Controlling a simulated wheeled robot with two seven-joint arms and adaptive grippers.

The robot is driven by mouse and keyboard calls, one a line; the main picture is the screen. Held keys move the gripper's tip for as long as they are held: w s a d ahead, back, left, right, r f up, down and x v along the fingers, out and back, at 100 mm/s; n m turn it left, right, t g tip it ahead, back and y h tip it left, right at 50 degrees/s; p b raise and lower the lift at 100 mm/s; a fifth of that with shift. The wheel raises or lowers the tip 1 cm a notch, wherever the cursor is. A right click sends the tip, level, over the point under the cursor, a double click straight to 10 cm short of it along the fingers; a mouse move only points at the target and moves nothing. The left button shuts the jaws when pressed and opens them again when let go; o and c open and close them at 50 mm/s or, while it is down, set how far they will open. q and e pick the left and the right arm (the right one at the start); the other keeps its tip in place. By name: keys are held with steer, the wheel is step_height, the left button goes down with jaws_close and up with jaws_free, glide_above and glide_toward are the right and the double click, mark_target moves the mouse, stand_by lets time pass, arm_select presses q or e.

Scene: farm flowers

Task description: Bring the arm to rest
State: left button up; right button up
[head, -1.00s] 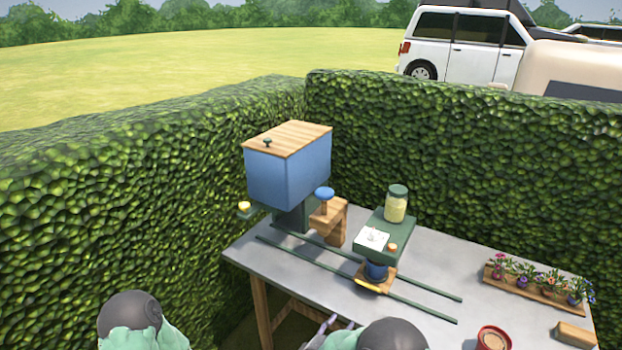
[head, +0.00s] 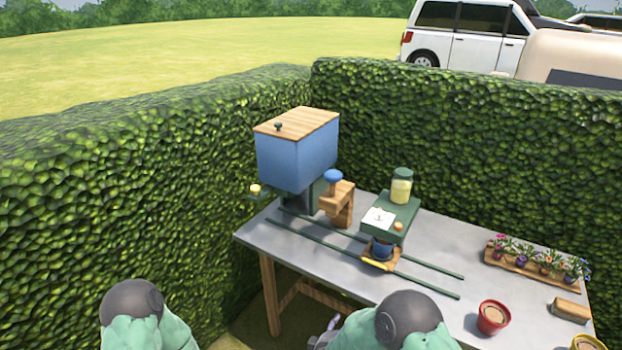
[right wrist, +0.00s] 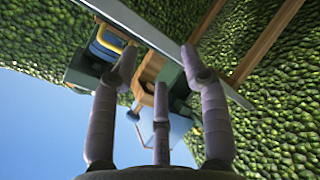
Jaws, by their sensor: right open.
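My right gripper (head: 325,335) shows at the bottom of the head view, low in front of the table's near edge, mostly hidden by my right arm. In the right wrist view its fingers (right wrist: 160,75) are spread apart with nothing between them. The grey table (head: 340,270) stands beyond it, and the gripper is clear of the tabletop. On my left side only a rounded arm part shows at the bottom left of the head view; the left gripper is out of view.
A blue bin with a wooden lid (head: 290,160) stands at the table's left end. Two green rails (head: 430,280) run along the table. A green stand (head: 395,212), a red pot (head: 493,318) and a flower tray (head: 530,270) are on it. Hedges enclose the back and left.

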steer(key=s+d+f+m+g+y, duration=0.1)
steer(key=s+f+m+g+y, duration=0.65)
steer(key=s+f, duration=0.75)
steer(key=s+m+g+y, duration=0.1)
steer(key=s+m+g, duration=0.3)
steer(key=s, duration=0.8)
